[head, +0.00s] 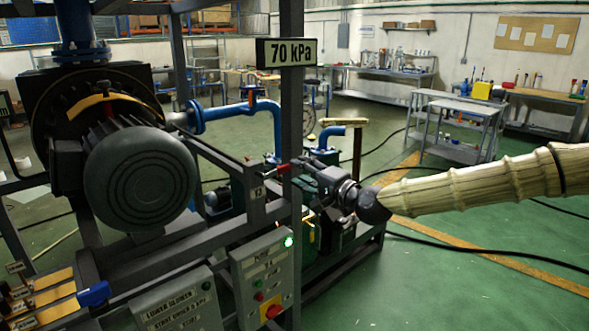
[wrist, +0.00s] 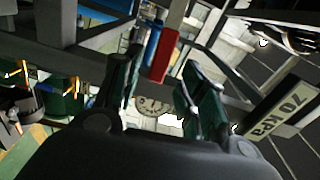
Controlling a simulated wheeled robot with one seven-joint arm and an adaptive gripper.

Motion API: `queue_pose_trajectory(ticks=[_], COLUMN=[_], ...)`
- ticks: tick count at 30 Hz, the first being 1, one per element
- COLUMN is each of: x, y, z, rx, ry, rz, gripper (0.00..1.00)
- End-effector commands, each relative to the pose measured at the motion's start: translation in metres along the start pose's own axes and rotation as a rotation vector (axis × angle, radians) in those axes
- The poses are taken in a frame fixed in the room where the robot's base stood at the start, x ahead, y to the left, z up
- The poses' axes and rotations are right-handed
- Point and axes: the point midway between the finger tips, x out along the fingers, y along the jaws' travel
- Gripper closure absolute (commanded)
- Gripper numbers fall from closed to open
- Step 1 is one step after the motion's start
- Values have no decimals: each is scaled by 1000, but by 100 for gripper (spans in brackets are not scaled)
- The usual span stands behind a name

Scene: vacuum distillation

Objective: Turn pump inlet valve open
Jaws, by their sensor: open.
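A red valve handle (wrist: 165,55) shows in the wrist view as a flat bar beside a blue pipe (wrist: 151,46). It lies ahead of and between the fingers of my open gripper (wrist: 160,85); I see no clear contact. In the head view a small red handle (head: 283,167) shows by the frame post, just left of my gripper (head: 305,168). The post and gripper partly hide the area there. I cannot tell from a label which handle is the pump inlet valve.
A dark frame post (head: 291,120) carries a 70 kPa sign (head: 287,52) and stands close to my gripper. A control box (head: 265,275) with a lit green lamp is below. A large motor (head: 140,175) is at left. The floor at right is mostly open, with cables.

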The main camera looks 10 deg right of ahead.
Motion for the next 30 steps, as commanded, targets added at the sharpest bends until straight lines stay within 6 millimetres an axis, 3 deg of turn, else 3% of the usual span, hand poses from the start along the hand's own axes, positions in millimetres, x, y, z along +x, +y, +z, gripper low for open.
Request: queue_pose_trajectory(ticks=[12,18,30], x=[-56,-66,-67], y=[0,0,3], z=[-1,-1,1], rx=[1,0,-1], ry=[1,0,-2], rz=[-1,-1,4], gripper=[59,59,59])
